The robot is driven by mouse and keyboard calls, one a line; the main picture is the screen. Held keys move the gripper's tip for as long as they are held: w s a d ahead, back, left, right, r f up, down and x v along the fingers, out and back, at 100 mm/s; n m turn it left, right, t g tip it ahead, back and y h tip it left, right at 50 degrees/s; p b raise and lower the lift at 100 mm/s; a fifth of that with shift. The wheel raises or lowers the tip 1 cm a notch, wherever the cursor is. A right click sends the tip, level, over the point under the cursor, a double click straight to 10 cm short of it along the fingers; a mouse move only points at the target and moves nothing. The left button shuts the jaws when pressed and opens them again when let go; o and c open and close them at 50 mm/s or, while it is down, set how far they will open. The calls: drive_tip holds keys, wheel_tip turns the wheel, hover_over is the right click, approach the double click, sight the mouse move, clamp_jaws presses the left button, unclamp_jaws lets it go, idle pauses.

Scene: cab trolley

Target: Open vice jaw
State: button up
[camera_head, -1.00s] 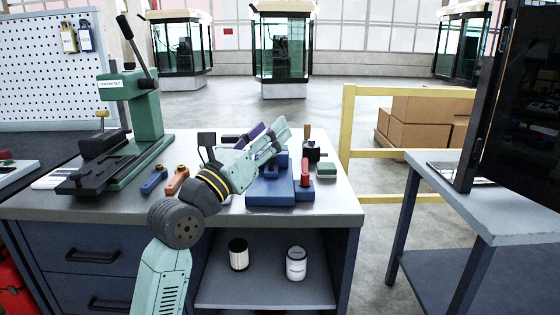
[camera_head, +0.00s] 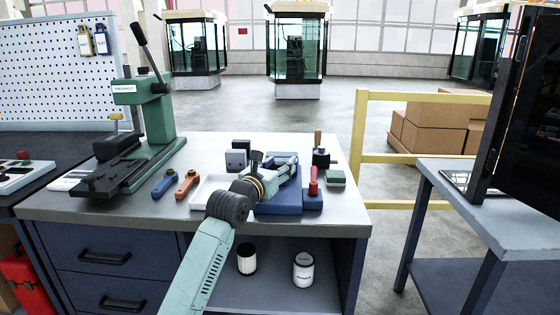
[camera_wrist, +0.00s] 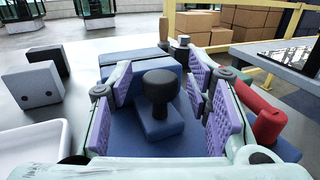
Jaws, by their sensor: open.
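The blue vice (camera_head: 277,207) sits on the bench's right part. In the wrist view, a dark knob (camera_wrist: 159,88) stands on a small blue block (camera_wrist: 161,121), which looks like the vice's jaw part, on the flat blue base (camera_wrist: 118,135). My gripper (camera_head: 283,170) is low over the vice. In the wrist view, my gripper (camera_wrist: 160,78) is open, its purple pads on either side of the knob with visible gaps. A red handle (camera_head: 314,182) stands on a blue block at the vice's right; it also shows in the wrist view (camera_wrist: 256,106), just outside the right finger.
A green press (camera_head: 150,120) stands at the left. A blue and an orange tool (camera_head: 187,184) lie left of a white tray (camera_head: 208,188). Grey block (camera_head: 237,160), dark fixture (camera_head: 321,158) and green box (camera_head: 336,178) are near the vice. A yellow rail (camera_head: 430,97) is behind.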

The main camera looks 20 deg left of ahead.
drive_tip(key=shift+w, duration=0.4)
drive_tip(key=shift+c, duration=0.2)
clamp_jaws()
idle(0.5)
